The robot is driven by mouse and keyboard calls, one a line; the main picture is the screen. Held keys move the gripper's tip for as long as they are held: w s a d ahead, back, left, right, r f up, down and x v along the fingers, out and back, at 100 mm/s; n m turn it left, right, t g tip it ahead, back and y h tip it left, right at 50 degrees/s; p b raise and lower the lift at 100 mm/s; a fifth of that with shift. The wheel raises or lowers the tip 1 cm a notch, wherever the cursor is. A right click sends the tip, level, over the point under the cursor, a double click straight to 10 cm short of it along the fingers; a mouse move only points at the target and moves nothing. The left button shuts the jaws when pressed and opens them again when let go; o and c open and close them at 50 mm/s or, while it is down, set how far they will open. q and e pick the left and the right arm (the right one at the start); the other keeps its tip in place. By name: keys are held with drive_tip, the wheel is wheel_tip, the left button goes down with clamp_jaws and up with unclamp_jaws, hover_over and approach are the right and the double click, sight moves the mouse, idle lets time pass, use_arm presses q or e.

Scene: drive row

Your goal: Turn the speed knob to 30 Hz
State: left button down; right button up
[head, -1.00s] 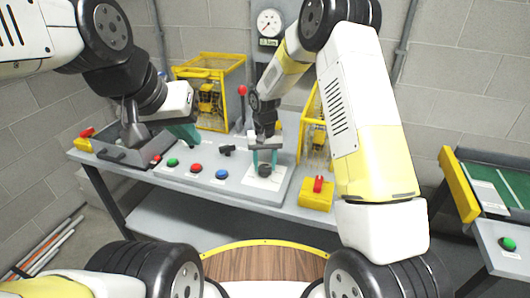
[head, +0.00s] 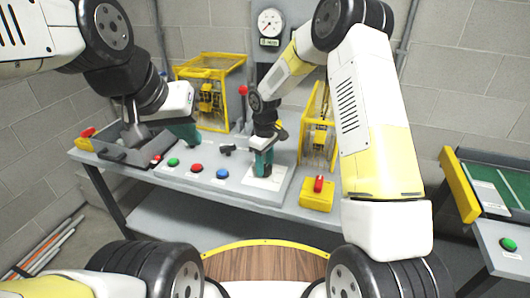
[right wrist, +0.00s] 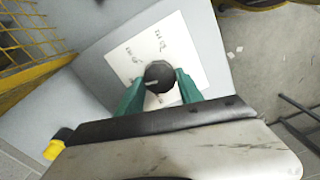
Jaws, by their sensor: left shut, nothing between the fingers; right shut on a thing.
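The dark round speed knob (right wrist: 159,76) sits on a white square plate (right wrist: 180,38) in the right wrist view. The plate has small printed marks that I cannot read surely. A pale line shows on the knob's face, toward its lower left. My right gripper (right wrist: 160,90) is shut on the knob, with one teal finger on each side. In the head view my right gripper (head: 263,164) is over the plate and its fingers hide the knob. My left gripper (head: 190,135) is shut and empty above the bench, left of the knob.
Red, green and blue buttons (head: 196,169) line the panel left of the plate. A yellow box with a red switch (head: 318,184) stands to the right. Yellow cages (head: 205,100) and a red-topped lever (head: 243,90) stand behind. A gauge (head: 270,22) is on the wall post.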

sight(265, 167)
drive_tip(key=shift+n, duration=1.1)
drive_tip(key=o, duration=1.4)
drive_tip(key=shift+r, duration=0.1)
wheel_tip(265, 167, up, 8)
drive_tip(key=shift+f, duration=0.2)
